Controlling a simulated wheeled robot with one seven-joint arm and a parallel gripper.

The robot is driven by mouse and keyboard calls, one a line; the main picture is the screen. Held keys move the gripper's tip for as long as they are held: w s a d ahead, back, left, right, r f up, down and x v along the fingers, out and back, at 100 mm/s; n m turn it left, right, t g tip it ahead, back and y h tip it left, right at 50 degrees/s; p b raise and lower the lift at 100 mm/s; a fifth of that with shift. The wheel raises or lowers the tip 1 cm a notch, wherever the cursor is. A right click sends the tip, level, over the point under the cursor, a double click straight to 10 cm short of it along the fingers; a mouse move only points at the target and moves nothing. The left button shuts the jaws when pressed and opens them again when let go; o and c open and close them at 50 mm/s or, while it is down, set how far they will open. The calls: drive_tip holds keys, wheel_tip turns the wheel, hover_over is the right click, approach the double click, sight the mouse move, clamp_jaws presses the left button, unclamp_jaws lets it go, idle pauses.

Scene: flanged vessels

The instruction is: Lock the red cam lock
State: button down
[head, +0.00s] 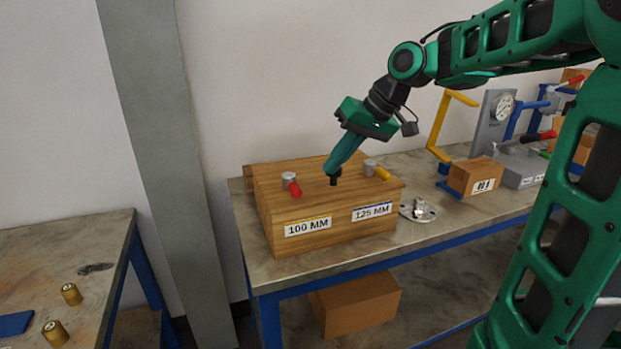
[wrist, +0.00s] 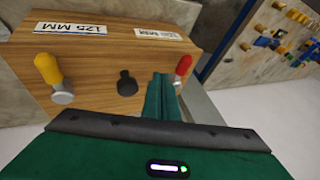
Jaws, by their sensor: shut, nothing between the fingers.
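The red cam lock (head: 291,186) is a red-handled lever on a grey round hub, on top of the wooden block at its left, above the 100 MM label. My gripper (head: 332,170) is shut and empty, pointing down over the block top near a black knob (head: 335,180). I cannot tell whether it touches anything.
The wooden block (head: 300,211) stands on a blue-framed workbench (head: 247,230). A round metal flange (head: 417,211) lies right of it, then a small wooden block (head: 471,177) and grey fixtures. Another table (head: 110,245) stands at left.

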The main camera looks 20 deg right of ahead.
sight(293, 187)
drive_tip(key=x, duration=0.3)
drive_tip(key=shift+a+f, duration=0.1)
drive_tip(key=shift+f, duration=0.05)
drive_tip(key=shift+a+f, duration=0.2)
drive_tip(key=shift+a, duration=0.95)
drive_tip(key=shift+a+f, duration=0.2)
drive_tip(key=shift+a, duration=0.5)
drive_tip(key=shift+d, duration=0.2)
